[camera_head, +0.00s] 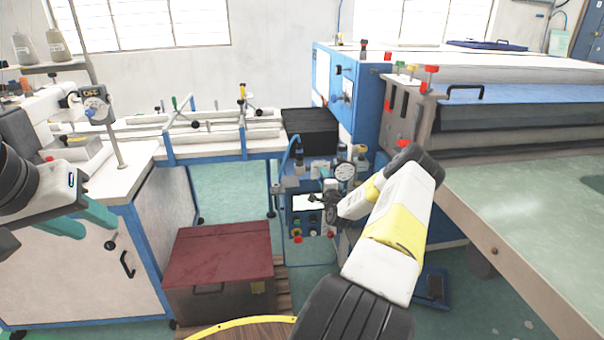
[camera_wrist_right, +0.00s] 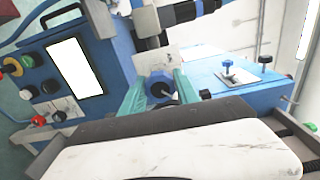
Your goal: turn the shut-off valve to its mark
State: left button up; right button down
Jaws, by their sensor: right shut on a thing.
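In the right wrist view, a blue faceted knob (camera_wrist_right: 158,87) with a thin shaft at its centre sits between the two teal fingers of my right gripper (camera_wrist_right: 160,96). The fingers are shut on it from both sides. A pale plate (camera_wrist_right: 158,57) with faint markings is behind the knob; I cannot read the mark. In the head view, my right gripper (camera_head: 325,201) is at the blue control unit below the round gauge (camera_head: 344,171), and my wrist hides the knob. My left gripper (camera_head: 108,222) is beside the white cabinet at the left; its finger gap is unclear.
The control panel (camera_head: 306,222) with a light screen and coloured buttons is close to my right gripper. In the wrist view, a blue box (camera_wrist_right: 235,82) with another blue knob is to the right. A red-lidded box (camera_head: 219,257) stands on the floor. The big table (camera_head: 530,220) is at right.

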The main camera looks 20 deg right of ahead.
jog(key=shift+f, duration=0.1)
jog(key=c, duration=0.9)
grip_release()
jog(key=v, duration=0.8)
